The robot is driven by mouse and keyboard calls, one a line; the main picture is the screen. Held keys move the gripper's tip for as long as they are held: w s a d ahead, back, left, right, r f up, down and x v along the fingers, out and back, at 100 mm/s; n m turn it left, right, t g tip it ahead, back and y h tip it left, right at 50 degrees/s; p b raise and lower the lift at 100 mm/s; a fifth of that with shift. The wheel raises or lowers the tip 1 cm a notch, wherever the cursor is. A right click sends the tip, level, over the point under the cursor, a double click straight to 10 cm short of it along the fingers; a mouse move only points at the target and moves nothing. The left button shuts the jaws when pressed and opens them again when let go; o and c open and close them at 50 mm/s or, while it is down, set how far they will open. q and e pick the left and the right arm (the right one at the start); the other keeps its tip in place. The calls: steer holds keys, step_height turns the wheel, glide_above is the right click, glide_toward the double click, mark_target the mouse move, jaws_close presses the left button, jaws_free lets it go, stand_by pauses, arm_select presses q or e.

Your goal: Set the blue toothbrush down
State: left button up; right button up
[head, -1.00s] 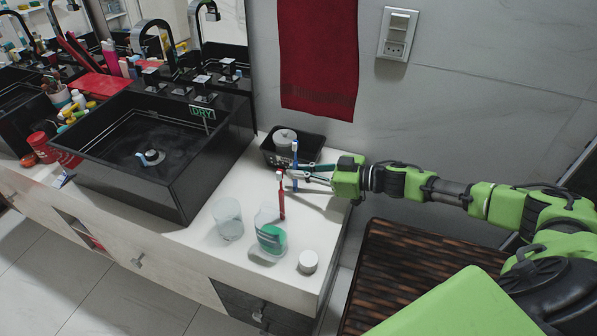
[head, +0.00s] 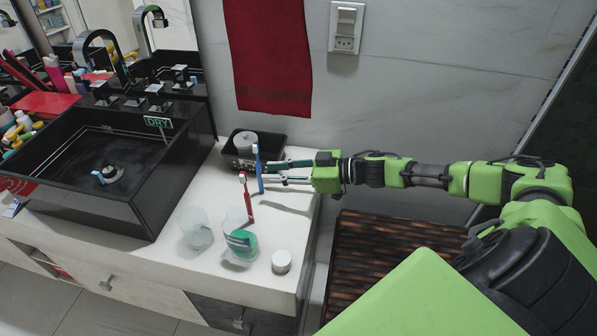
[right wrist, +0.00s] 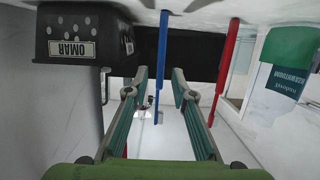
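The blue toothbrush (head: 260,178) stands upright on the white counter (head: 230,283), bristles up, in front of the black tray. My right gripper (head: 267,171) reaches in from the right, its fingers spread, with the fingertips close to the toothbrush. In the right wrist view, which is upside down, the blue toothbrush (right wrist: 162,50) shows between the two fingertips (right wrist: 160,78), with a gap on either side. It touches neither finger there. My left gripper is not in view.
A red toothbrush (head: 249,203) stands upright just left of the blue one. A clear glass (head: 195,232), a cup with green (head: 240,246) and a white jar (head: 281,262) stand nearer the front. The black tray (head: 232,160) is behind; the black sink (head: 150,205) is left.

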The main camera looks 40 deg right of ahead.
steer(key=v, duration=0.8)
